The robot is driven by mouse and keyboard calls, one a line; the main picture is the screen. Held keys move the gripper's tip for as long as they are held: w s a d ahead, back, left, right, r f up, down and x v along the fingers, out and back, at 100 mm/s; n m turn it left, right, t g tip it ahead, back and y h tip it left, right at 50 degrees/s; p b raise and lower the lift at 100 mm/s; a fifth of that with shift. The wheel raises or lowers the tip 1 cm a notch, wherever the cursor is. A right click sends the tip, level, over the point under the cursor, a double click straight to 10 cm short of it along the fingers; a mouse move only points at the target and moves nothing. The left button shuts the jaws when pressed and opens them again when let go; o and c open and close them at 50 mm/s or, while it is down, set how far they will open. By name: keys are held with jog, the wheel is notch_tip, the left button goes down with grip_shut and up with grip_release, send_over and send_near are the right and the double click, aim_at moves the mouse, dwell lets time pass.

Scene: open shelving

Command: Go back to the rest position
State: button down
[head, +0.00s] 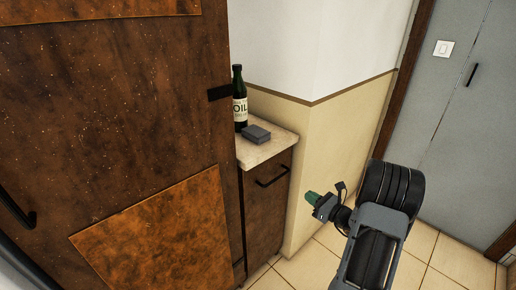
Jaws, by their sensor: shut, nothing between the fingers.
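My gripper (313,198) is in the right half of the head view, at the end of my dark grey arm. Its green tip points left, toward the low cabinet, and the fingers are shut with nothing held. The finger details are small in this view.
A low brown cabinet (268,205) has a pale countertop (277,143) bearing an oil bottle (240,105) and a small grey box (257,134). A tall rusty-brown cabinet (130,110) fills the left. A grey door (460,130) stands right. Floor tiles (312,262) show below.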

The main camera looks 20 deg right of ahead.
jog(key=s+a+f+n+g+y, duration=0.2)
jog(key=s+a+f+n+g, duration=0.2)
jog(key=n+g, duration=0.1)
jog(key=s+a+r+n+g+h+p, duration=0.1)
jog(key=s+a+r+n+g+p, duration=0.7)
jog(key=n, duration=0.3)
jog(key=s+a+r+n+h+p, duration=0.2)
jog(key=r+n+p, duration=0.3)
jog(key=r, duration=0.4)
jog(key=s+a+r+n+h+p, duration=0.2)
jog(key=a+r+n+h+p, duration=0.1)
jog(key=r, duration=0.7)
jog(key=s+a+r+n+h+p, duration=0.2)
jog(key=r+n+p, duration=0.4)
jog(key=r, duration=0.3)
jog(key=shift+a+r+n+h+p, duration=0.3)
jog(key=shift+a+n+h, duration=0.2)
jog(key=shift+a+h, duration=0.35)
